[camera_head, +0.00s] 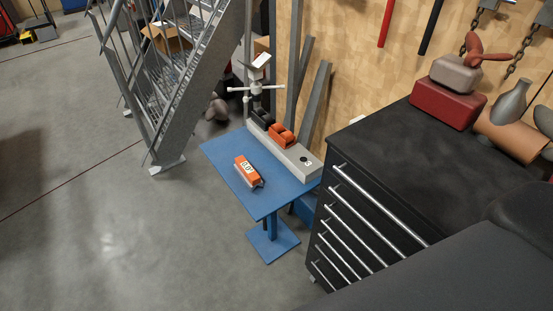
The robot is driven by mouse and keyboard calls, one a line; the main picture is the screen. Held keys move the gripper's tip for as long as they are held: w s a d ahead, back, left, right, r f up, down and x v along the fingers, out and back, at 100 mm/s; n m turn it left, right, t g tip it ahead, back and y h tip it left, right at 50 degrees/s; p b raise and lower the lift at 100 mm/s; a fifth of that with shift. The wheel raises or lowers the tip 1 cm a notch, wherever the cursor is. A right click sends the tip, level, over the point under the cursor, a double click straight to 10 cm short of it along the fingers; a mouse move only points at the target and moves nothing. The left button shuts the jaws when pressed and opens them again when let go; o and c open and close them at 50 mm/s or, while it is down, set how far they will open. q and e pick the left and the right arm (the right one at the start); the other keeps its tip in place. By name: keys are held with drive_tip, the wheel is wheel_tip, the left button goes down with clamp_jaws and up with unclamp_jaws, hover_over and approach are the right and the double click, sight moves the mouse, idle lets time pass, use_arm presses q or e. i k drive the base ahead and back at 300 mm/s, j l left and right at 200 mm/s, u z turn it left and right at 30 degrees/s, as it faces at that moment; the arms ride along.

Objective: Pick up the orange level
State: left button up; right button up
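An orange block-shaped object (247,172) with a white marked label and a grey end lies on a small blue table (266,207); it looks like the orange level. A second orange object (281,135) sits on a grey machine base (298,158) along the table's back edge. Neither of my grippers shows in the head view, and nothing is seen touching the orange level.
A black drawer cabinet (385,150) stands right of the table, with a red box (447,104) on top. A metal staircase (185,85) rises behind on the left. A wooden board wall (345,60) is behind. The grey floor (110,240) at left is clear.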

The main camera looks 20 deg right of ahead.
sight(247, 172)
drive_tip(key=i+z, duration=0.4)
drive_tip(key=i+j+z, duration=0.2)
drive_tip(key=z, duration=0.25)
drive_tip(key=i+j+z, duration=0.25)
drive_tip(key=z, duration=0.15)
